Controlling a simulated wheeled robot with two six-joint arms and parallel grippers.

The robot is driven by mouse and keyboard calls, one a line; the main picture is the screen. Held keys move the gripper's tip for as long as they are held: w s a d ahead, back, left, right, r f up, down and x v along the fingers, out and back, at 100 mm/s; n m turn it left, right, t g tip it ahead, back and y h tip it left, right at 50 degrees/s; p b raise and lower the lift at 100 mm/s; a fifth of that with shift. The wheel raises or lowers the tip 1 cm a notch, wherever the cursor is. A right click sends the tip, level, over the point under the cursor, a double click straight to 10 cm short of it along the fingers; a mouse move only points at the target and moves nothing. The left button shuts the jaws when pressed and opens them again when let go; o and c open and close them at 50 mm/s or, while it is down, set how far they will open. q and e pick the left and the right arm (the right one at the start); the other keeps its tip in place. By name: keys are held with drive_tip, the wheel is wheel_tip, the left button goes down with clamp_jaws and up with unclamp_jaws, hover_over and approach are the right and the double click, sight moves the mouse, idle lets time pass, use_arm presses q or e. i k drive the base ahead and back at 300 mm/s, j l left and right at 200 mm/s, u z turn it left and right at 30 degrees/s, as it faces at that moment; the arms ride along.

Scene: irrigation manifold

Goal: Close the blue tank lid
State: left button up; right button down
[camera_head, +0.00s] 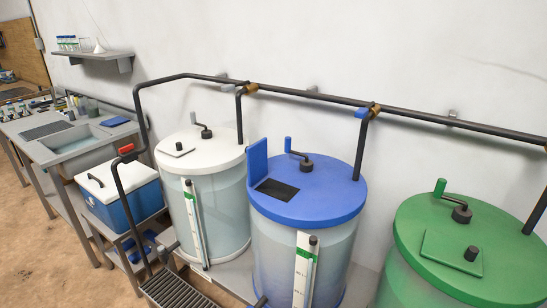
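The blue tank (325,207) stands in the middle of the view, between a white-topped tank and a green-topped tank. Its small square blue lid (257,161) stands upright, open, at the left edge of the tank top. Beside the lid, the dark square opening (278,189) is uncovered. A crank with a blue handle (288,145) rises from the top just behind the opening. Neither of my grippers is in view.
The white-topped tank (215,153) and green-topped tank (500,240) have their hatches shut. A black pipe (330,98) runs along the wall, with branches down to the tanks. A blue cooler (122,205) and a sink bench (45,152) stand at left.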

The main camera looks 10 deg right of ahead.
sight(258, 168)
drive_tip(key=i+j+z, duration=0.15)
drive_tip(key=z, duration=0.25)
drive_tip(key=i+j+z, duration=0.1)
drive_tip(key=j+z, duration=0.15)
drive_tip(key=z, duration=0.2)
drive_tip(key=j+z, duration=0.25)
drive_tip(key=z, duration=0.15)
drive_tip(key=i+j+z, duration=0.1)
drive_tip(key=j+z, duration=0.5)
drive_tip(key=j, duration=0.9)
drive_tip(key=k+j+z, duration=0.15)
drive_tip(key=j, duration=0.95)
